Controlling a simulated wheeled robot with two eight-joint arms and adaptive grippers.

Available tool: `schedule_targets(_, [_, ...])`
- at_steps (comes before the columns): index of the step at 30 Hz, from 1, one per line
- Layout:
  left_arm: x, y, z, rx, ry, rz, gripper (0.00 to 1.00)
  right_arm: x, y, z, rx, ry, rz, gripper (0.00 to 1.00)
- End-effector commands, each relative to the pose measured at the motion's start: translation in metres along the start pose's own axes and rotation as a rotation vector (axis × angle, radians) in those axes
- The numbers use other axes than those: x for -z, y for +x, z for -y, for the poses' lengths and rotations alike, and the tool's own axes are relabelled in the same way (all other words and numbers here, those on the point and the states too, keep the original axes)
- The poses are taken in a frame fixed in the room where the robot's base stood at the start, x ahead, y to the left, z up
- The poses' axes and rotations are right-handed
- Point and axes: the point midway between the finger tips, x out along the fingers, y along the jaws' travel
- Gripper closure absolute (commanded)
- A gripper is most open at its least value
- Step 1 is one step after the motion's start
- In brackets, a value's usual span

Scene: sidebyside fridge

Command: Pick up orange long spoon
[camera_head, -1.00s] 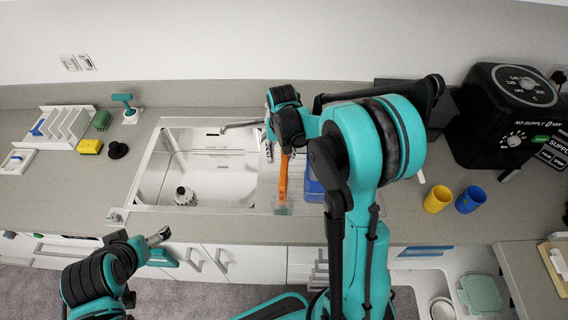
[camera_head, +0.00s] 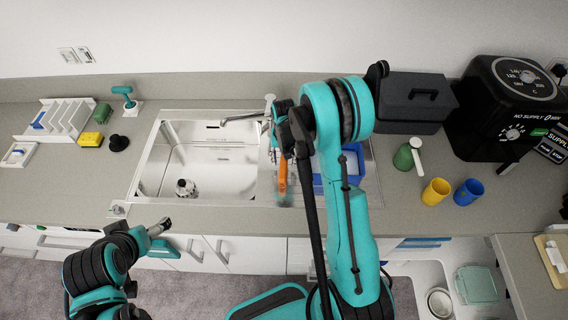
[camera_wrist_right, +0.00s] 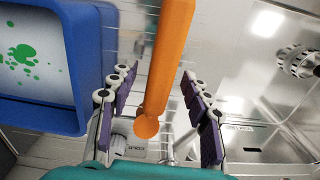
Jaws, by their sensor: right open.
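The orange long spoon (camera_head: 282,178) is at the right side of the sink in the camera_head view. In the right wrist view, its orange handle (camera_wrist_right: 168,50) runs down between my fingers, ending in a rounded tip. My right gripper (camera_wrist_right: 157,82) is open, with one purple-padded finger on each side of the handle and a visible gap to both. In the camera_head view the right gripper (camera_head: 277,150) is partly hidden by my own wrist. My left gripper (camera_head: 158,228) is low in front of the counter, away from the spoon; its finger opening is unclear.
A blue tray (camera_wrist_right: 75,60) stands close beside my right gripper. The steel sink (camera_head: 160,165) lies to the left, with a faucet (camera_head: 240,117) behind. A dark toolbox (camera_head: 410,100), a green bottle (camera_head: 403,158) and yellow (camera_head: 436,193) and blue (camera_head: 468,192) cups are right.

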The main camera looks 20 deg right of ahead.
Motion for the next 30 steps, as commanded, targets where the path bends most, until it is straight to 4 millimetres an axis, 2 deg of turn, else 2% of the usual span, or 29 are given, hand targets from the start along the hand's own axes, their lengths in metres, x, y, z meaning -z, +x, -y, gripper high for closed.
schedule_targets(4, [0.0,0.0,0.0,0.0,0.0,0.0,0.13,0.0,-0.001,0.0,0.0,0.0,0.0,0.52])
schedule_targets(9, [0.0,0.0,0.0,0.0,0.0,0.0,0.13,0.0,-0.001,0.0,0.0,-0.001,0.0,0.97])
schedule_targets(10, [0.0,0.0,0.0,0.0,0.0,0.0,0.13,0.0,-0.001,0.0,0.0,-0.001,0.0,1.0])
schedule_targets(23, [0.0,-0.001,0.0,0.0,0.0,0.0,0.13,0.0,-0.003,0.0,0.0,-0.001,0.0,1.0])
schedule_targets(26, [0.001,-0.001,0.0,0.0,0.0,0.0,0.13,0.0,-0.009,0.0,0.0,-0.001,0.0,1.0])
schedule_targets(30, [0.002,-0.003,0.0,0.0,0.0,0.0,0.13,0.0,-0.029,0.0,0.0,-0.001,0.0,1.0])
